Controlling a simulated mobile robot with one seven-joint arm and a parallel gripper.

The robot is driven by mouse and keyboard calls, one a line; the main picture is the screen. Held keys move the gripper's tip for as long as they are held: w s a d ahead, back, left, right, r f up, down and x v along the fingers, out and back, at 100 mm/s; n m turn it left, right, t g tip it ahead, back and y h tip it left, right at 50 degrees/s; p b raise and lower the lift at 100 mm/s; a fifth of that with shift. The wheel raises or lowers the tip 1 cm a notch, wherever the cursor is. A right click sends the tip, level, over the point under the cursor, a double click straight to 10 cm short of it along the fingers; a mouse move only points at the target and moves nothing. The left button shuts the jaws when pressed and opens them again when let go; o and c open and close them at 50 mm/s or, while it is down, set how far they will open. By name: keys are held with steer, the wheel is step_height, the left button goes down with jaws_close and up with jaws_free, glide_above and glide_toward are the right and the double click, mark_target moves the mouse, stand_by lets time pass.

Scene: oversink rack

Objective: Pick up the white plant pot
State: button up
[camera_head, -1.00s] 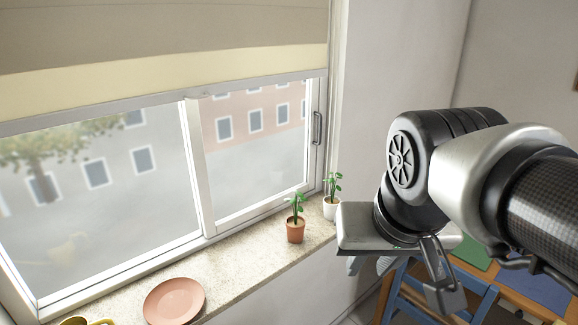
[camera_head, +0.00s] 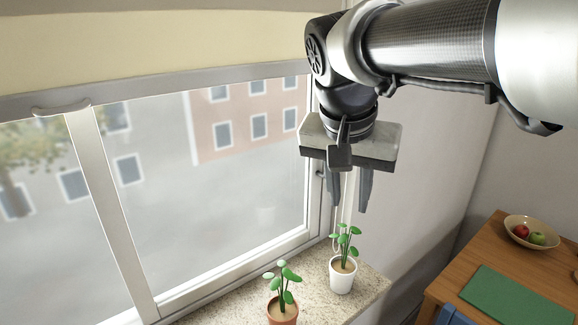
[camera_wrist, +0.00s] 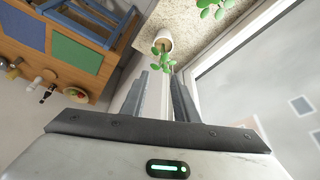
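The white plant pot (camera_head: 342,279) stands upright on the stone windowsill (camera_head: 315,306), near its right end, with a green plant in it. My gripper (camera_head: 349,209) is above the pot, pointing down, with its fingers apart and nothing between them. In the wrist view the white pot (camera_wrist: 163,37) shows beyond the fingertips of my open gripper (camera_wrist: 161,78), with its leaves near the tips. I cannot tell whether the fingers touch the leaves.
A terracotta pot (camera_head: 282,312) with a plant stands left of the white pot. The window (camera_head: 230,180) is close behind the sill. A wooden table (camera_head: 490,262) at the right holds a bowl of fruit (camera_head: 541,238) and a green mat (camera_head: 505,301).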

mark_target(346, 241)
steer(key=shift+a+b+x, duration=0.15)
steer(key=shift+b+x, duration=0.25)
steer(key=shift+x, duration=3.9)
steer(key=shift+a+b+x, duration=0.15)
steer(key=shift+b+x, duration=0.2)
steer(key=shift+x, duration=3.95)
jaws_close()
